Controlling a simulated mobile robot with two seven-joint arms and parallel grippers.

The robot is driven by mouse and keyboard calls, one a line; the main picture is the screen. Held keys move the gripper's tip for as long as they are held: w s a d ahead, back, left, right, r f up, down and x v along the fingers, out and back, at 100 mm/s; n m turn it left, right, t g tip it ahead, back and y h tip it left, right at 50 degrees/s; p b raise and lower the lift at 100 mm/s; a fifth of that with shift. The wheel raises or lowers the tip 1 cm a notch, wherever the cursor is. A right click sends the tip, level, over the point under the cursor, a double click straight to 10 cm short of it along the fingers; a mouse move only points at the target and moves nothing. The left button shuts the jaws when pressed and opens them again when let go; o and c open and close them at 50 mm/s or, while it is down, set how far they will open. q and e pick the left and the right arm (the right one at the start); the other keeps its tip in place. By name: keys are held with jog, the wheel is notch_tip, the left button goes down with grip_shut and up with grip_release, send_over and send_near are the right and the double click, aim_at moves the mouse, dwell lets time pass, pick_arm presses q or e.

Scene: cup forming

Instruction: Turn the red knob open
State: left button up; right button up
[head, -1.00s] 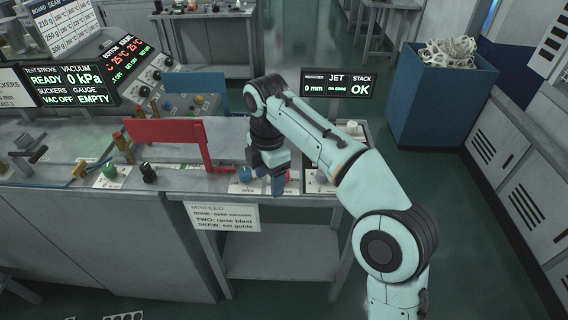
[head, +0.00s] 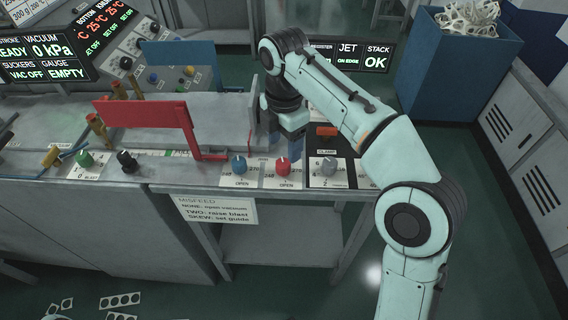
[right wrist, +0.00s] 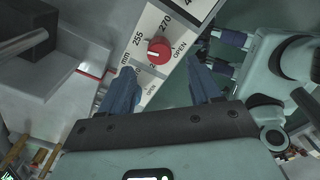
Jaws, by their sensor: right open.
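The red knob (head: 283,166) sits on a white dial plate at the front edge of the bench, between a blue knob (head: 239,165) and a grey knob (head: 329,166). In the right wrist view the red knob (right wrist: 159,51) shows beyond the fingertips, beside the printed word OPEN. My left gripper is not in view.
A red bracket (head: 150,114) stands left of the knobs. A green knob (head: 83,159) and a black knob (head: 127,161) lie further left. A misfeed sign (head: 216,209) hangs below the front edge.

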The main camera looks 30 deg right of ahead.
aim_at(284, 162)
notch_tip(284, 162, down, 6)
jog(key=shift+w+f+b, duration=0.1)
jog(key=shift+f+b, duration=0.05)
jog(key=shift+b, duration=0.75)
jog(key=shift+c, duration=0.3)
jog(key=c, duration=1)
